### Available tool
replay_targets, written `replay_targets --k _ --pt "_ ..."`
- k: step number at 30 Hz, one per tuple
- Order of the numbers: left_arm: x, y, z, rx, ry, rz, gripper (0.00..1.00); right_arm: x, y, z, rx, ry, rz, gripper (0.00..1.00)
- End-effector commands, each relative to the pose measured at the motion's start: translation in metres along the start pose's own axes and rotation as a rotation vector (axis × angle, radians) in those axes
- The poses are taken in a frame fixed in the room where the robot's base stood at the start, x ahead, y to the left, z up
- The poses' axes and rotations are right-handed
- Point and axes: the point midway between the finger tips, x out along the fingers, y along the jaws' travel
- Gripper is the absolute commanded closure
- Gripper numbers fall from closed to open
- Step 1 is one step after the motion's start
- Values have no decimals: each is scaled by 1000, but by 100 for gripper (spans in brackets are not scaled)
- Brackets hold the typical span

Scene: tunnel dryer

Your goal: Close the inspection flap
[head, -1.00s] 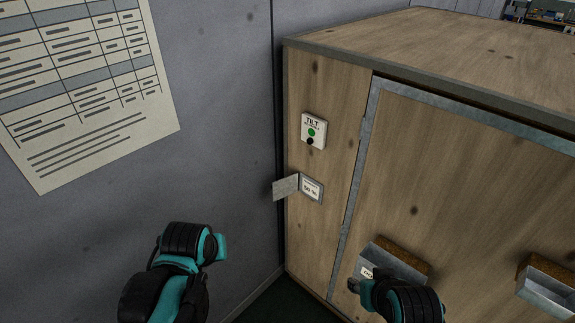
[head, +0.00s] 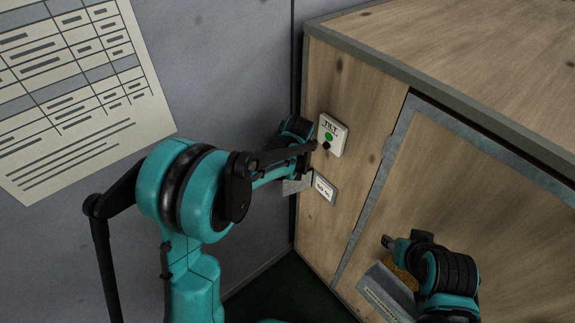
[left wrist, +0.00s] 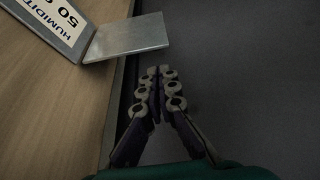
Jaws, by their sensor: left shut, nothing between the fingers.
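The inspection flap (head: 297,185) is a small grey metal plate. It stands open, sticking out to the left of the framed humidity label (head: 325,188) on the wooden cabinet front. In the left wrist view the flap (left wrist: 127,36) is at the top, joined at the edge of the label (left wrist: 50,22). My left gripper (left wrist: 158,72) is shut and empty, just below and right of the flap's free end, with a small gap seen between them. In the head view my left arm hides its fingertips. My right gripper (head: 388,242) is low in front of the cabinet door; its fingers are too small to judge.
A TILT panel (head: 332,135) with a green and a black button sits just above the label. The grey wall (head: 240,60) with a paper chart (head: 75,90) is close on the left. A metal holder (head: 385,290) is beside my right gripper.

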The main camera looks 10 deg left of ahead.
Motion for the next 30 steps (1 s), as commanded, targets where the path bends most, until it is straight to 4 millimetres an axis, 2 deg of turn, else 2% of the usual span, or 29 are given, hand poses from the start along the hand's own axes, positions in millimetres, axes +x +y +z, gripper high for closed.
replay_targets --k 1,6,12,26,30 --pt "14 0 1 -1 0 0 100 5 0 4 0 0 0 60" --pt "43 0 1 1 0 1 100 13 0 9 0 0 0 60" --pt "62 0 0 1 0 2 100 17 0 12 0 0 0 60" --pt "65 1 0 2 0 2 100 17 0 12 0 0 0 60" --pt "64 10 4 1 0 0 100 17 0 12 0 0 0 60"
